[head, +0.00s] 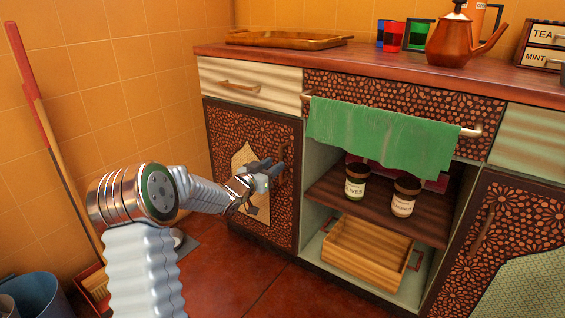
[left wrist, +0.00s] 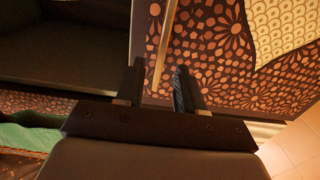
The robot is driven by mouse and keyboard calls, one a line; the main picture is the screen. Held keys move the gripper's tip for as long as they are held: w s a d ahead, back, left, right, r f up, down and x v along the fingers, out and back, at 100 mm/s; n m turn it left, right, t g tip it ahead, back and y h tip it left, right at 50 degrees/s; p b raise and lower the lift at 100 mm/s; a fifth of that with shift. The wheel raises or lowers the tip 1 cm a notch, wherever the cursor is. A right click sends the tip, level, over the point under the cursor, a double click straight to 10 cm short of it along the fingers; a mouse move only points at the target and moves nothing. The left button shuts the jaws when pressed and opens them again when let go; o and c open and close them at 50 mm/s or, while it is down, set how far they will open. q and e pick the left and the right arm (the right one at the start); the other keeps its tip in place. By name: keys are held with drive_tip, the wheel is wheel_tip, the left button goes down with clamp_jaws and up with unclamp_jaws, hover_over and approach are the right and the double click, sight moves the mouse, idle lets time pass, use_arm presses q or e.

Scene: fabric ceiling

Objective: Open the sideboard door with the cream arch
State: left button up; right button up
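The sideboard door with the cream arch (head: 224,134) is the left one, patterned brown and orange, and it looks closed. The cream arch panel (head: 244,157) is partly hidden behind my left gripper (head: 274,168). The door's slim upright handle (head: 283,155) is near the door's right edge. In the left wrist view the handle (left wrist: 163,45) runs down between the two fingers of my left gripper (left wrist: 160,85), which stand apart with gaps beside the bar. The cream arch (left wrist: 280,25) shows at upper right there. My right gripper is in neither view.
A green towel (head: 380,132) hangs on a rail right of the door. Below are open shelves with two jars (head: 404,196) and a wooden crate (head: 368,248). A broom (head: 50,130) and blue bucket (head: 35,295) stand at left.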

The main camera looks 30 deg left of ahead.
sight(281, 181)
use_arm(q)
drive_tip(key=w, duration=0.5)
drive_tip(key=shift+d, duration=0.2)
drive_tip(key=shift+c, duration=0.3)
clamp_jaws()
